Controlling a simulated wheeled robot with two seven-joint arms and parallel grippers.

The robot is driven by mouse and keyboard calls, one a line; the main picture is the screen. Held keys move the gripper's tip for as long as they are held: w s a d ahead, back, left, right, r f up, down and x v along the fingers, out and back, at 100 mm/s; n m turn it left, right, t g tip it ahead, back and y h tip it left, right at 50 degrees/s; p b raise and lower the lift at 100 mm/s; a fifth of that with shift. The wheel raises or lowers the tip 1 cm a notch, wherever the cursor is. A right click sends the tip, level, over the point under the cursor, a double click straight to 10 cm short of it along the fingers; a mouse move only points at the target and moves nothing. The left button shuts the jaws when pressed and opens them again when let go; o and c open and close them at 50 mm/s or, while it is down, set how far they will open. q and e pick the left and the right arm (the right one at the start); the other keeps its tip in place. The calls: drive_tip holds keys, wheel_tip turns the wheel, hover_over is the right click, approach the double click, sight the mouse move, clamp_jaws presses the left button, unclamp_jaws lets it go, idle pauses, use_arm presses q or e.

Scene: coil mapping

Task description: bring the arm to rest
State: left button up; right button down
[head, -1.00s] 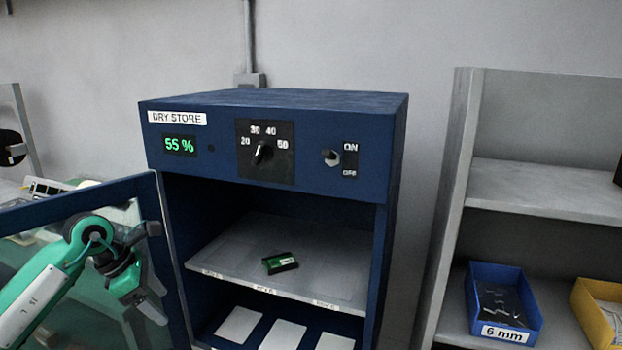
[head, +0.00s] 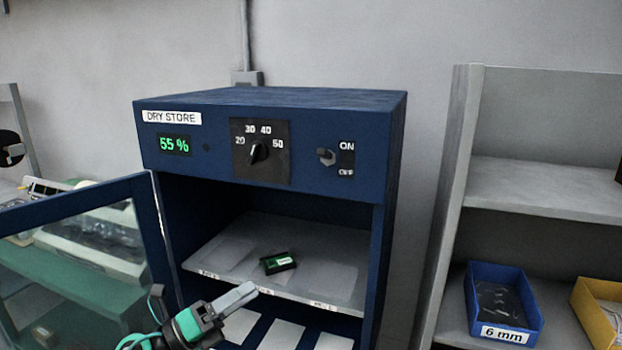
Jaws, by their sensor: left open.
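My left gripper (head: 237,298) comes in from the bottom left, with a green and dark wrist and light grey fingers. It is open, with nothing seen between its fingers. It appears in front of the lower part of the open dry store cabinet (head: 393,150), overlapping the front edge of the shelf in the picture. A small green and black module (head: 278,263) lies on that shelf, apart from the gripper. My right gripper is not in view.
The cabinet's glass door (head: 150,225) stands open at the left, close to my left arm. A dial (head: 258,152) and a toggle switch (head: 327,157) are on the cabinet front. A grey rack (head: 540,185) at the right holds a blue bin (head: 510,335) and a yellow bin (head: 590,320).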

use_arm(q)
drive_tip(key=s+a+f+n+t+y, duration=0.2)
drive_tip(key=s+a+f+n+y, duration=0.3)
drive_tip(key=f+n+y, duration=0.75)
drive_tip(key=s+a+f+n+t+y, duration=0.2)
drive_tip(key=a+f+n+y, duration=0.55)
drive_tip(key=n, duration=1.05)
drive_tip(key=s+d+f+n+g, duration=0.1)
drive_tip(key=s+f+n+g, duration=0.1)
drive_tip(key=s+f+g, duration=0.35)
drive_tip(key=s+f+n+g+h, duration=0.1)
drive_tip(key=s+f+n+g, duration=0.1)
drive_tip(key=s, duration=0.7)
drive_tip(key=s+d+f+n+g, duration=0.1)
drive_tip(key=s+f+g, duration=0.3)
drive_tip(key=s, duration=0.3)
wheel_tip(320, 180, down, 28)
drive_tip(key=g+p, duration=0.1)
drive_tip(key=p, duration=0.2)
drive_tip(key=s+a+f+g+p, duration=0.1)
drive_tip(key=s+a+f+p, duration=0.2)
drive_tip(key=s+f, duration=1.4)
drive_tip(key=s, duration=0.3)
drive_tip(key=shift+a, duration=0.25)
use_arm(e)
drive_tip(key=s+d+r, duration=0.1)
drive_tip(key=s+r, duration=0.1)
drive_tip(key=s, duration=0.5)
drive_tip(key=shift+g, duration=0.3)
